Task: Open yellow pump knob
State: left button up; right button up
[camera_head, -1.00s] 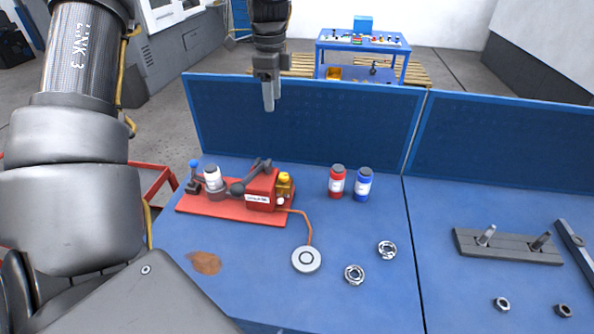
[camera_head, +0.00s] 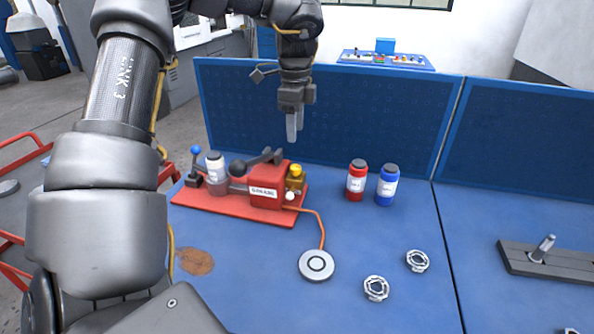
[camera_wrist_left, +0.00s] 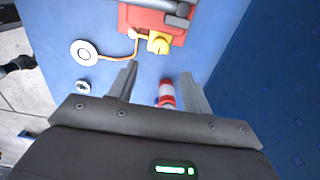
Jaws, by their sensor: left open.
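The red pump (camera_head: 265,186) stands on a red base plate (camera_head: 240,209) at the left of the blue table. Its yellow knob (camera_head: 296,170) sits at the right end, on a brass-coloured block. In the left wrist view the yellow knob (camera_wrist_left: 161,45) lies ahead of the fingers, apart from them. My left gripper (camera_head: 292,125) points down above and behind the pump, in front of the blue back panel. In the wrist view its two fingers (camera_wrist_left: 160,88) are spread with nothing held between them. My right gripper does not show.
A red bottle (camera_head: 356,182) and a blue bottle (camera_head: 387,187) stand right of the pump. An orange cable joins the pump to a round grey disc (camera_head: 316,265). Metal rings (camera_head: 376,288) lie at the front. The blue back panel (camera_head: 400,120) stands close behind.

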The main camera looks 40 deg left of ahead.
aim_at(296, 167)
pick_arm(q)
notch_tip(296, 167, down, 9)
jog(key=shift+f+p, duration=0.2)
jog(key=shift+p, duration=0.4)
jog(key=shift+f, duration=0.65)
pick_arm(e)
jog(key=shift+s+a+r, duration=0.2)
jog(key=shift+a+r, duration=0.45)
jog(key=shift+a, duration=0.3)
pick_arm(q)
jog(key=shift+c, duration=0.4)
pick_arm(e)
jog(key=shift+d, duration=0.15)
